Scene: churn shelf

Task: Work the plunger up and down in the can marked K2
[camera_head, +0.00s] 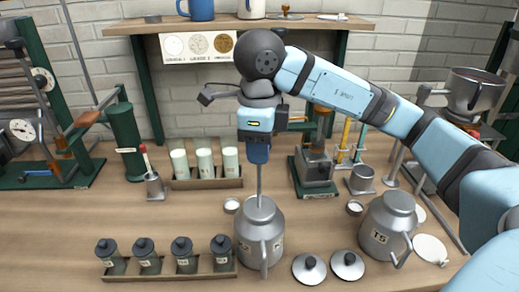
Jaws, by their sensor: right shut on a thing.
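A grey metal can (258,222) stands upright at the front middle of the bench. Its label is turned partly away, so I cannot read the mark. A thin upright plunger rod (259,183) goes down into the top of this can; its lower end is hidden inside. My right gripper (258,152) is above the can, pointing down, shut on the top of the plunger rod. A second grey can (376,238) stands to the right, with a label that looks like TS. My left gripper is out of view.
A rack of dark-lidded jars (182,273) stands left of the can. Two round lids (309,268) lie right of it. A rack of pale jars (208,184) and a green-based device (316,172) stand behind.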

